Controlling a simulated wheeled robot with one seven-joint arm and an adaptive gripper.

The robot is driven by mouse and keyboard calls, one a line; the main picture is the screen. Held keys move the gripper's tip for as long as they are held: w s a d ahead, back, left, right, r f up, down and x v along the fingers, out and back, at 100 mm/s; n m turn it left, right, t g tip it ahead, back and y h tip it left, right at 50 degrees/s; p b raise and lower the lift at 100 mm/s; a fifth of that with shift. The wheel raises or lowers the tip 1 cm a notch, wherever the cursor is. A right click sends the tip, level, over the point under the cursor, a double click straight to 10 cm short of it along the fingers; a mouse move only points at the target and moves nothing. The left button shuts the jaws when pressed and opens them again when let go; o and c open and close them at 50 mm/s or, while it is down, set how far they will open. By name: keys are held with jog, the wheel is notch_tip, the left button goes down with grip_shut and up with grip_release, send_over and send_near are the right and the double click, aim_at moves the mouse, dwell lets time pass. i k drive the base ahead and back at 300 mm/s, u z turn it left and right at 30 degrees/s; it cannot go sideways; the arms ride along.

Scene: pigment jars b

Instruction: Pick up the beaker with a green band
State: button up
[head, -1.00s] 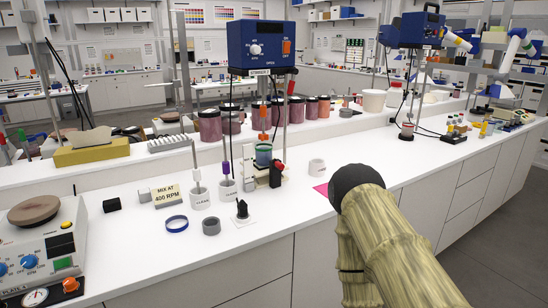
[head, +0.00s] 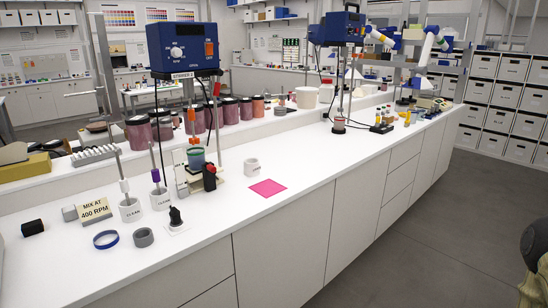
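The beaker with a green band (head: 196,158) stands under the left blue overhead stirrer (head: 184,50), in the middle left of the head view. It looks upright, and its lower part is dark bluish. The stirrer's orange shaft part (head: 193,122) comes down right above it. A black and red clamp piece (head: 209,177) stands close to its front right. Only a part of my arm shows at the lower right edge, far from the beaker. My gripper is not in view.
White cups (head: 130,208) with rods stand left of the beaker. A blue ring (head: 106,239), a grey ring (head: 143,237) and a black-topped piece (head: 176,218) lie in front. A pink square (head: 268,187) and a white cup (head: 251,167) are to the right. Jars (head: 139,133) line the back.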

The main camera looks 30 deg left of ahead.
aim_at(196, 155)
jog(key=z, duration=0.95)
jog(key=i, duration=1.9)
jog(key=u, duration=2.55)
